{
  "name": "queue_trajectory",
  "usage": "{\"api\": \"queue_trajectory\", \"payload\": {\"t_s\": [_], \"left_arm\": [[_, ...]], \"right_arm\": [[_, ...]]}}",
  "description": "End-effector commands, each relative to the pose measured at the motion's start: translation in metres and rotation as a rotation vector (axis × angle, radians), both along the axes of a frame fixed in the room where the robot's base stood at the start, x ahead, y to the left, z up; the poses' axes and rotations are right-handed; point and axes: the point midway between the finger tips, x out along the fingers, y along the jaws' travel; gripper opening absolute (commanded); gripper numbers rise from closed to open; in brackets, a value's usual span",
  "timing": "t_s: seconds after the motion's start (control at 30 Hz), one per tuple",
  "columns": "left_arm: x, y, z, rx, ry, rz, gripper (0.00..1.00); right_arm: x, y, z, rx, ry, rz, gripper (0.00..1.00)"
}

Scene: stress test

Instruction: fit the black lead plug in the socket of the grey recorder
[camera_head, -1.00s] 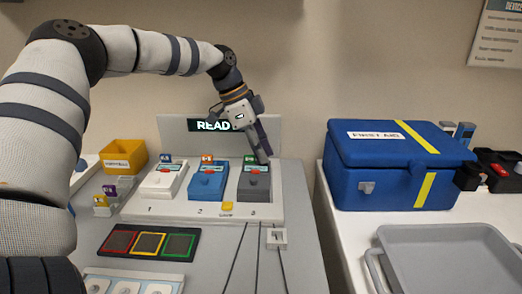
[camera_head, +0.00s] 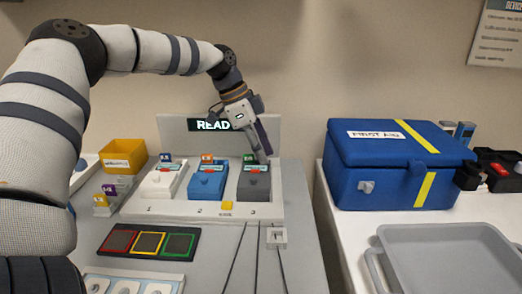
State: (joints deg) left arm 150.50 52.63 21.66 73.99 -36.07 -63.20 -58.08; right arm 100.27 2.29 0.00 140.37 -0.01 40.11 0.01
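The grey recorder (camera_head: 254,184) stands at position 3, at the right end of a white base (camera_head: 180,213). My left gripper (camera_head: 263,158) points down at the back of the grey recorder, at its upper right edge. Its fingers look close together, but whether they are shut on something is too small to tell. No black lead plug shows clearly; it may be hidden at the fingertips. The recorder's socket cannot be made out. Thin dark leads (camera_head: 256,258) run down the table in front of the base. My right gripper is not in view.
A white recorder (camera_head: 163,184) and a blue recorder (camera_head: 207,185) stand left of the grey one. A sign panel (camera_head: 175,133) rises behind. A yellow bin (camera_head: 123,155) is at left, a tri-colour pad (camera_head: 148,243) in front. A blue first-aid box (camera_head: 385,175) and grey tray (camera_head: 450,262) are at right.

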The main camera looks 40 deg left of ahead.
Motion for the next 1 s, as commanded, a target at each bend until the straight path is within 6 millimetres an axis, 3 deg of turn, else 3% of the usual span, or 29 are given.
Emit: {"api": "queue_trajectory", "payload": {"t_s": [0.8,1.0], "left_arm": [[0.000,0.000,0.039,0.001,-0.003,0.000,0.22],[0.000,0.000,0.041,0.000,-0.001,0.000,0.22]], "right_arm": [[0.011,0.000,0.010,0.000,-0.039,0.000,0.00],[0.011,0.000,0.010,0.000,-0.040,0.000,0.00]]}}
